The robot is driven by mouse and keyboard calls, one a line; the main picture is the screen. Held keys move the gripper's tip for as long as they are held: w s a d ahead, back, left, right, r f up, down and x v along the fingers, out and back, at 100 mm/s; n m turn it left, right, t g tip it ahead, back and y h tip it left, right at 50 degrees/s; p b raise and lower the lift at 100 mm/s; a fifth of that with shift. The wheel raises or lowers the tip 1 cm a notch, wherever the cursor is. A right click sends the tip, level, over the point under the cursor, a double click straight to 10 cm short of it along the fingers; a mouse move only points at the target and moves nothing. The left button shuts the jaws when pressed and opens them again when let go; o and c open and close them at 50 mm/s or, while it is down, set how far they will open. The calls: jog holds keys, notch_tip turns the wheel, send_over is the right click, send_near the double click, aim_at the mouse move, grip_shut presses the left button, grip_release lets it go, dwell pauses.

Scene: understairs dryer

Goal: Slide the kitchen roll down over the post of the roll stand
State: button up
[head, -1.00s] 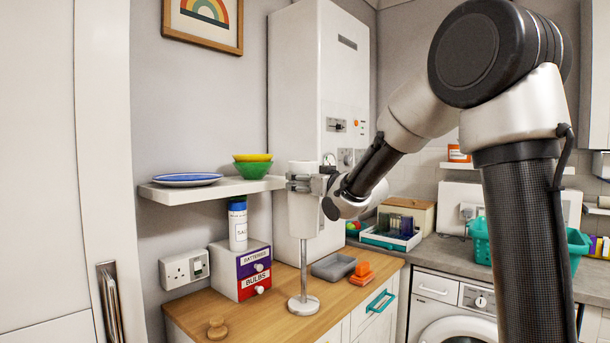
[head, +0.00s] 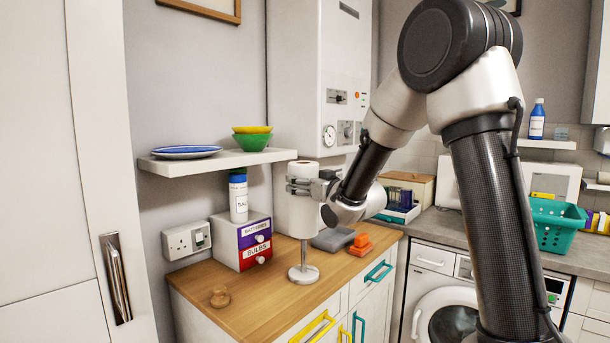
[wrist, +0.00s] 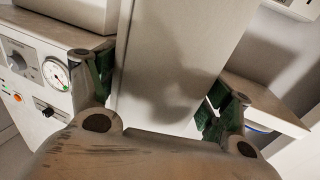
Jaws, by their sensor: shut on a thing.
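The white kitchen roll (head: 299,217) is upright above the worktop in the head view. My gripper (head: 299,186) is shut on it near its upper end. In the wrist view the roll (wrist: 180,60) fills the space between the two green-padded fingers of my gripper (wrist: 160,92). The roll stand (head: 303,275) has a round pale base on the wooden top, directly below the roll. A short length of its post shows between base and roll. The rest of the post is hidden, seemingly inside the roll, though I cannot see the bore's lower end.
A white shelf (head: 216,162) with a plate and bowls is left of the roll. A drawer box (head: 241,243) and a blue-capped bottle (head: 238,198) stand left. A grey tray (head: 333,239) and an orange object (head: 360,246) lie close right.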

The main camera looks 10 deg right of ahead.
aim_at(312, 211)
notch_tip(312, 211, down, 8)
dwell(0.8)
jog(key=o, duration=1.4)
jog(key=shift+c, duration=0.2)
jog(key=v, duration=0.7)
jog(key=shift+s+d, duration=0.15)
jog(key=shift+s, duration=0.15)
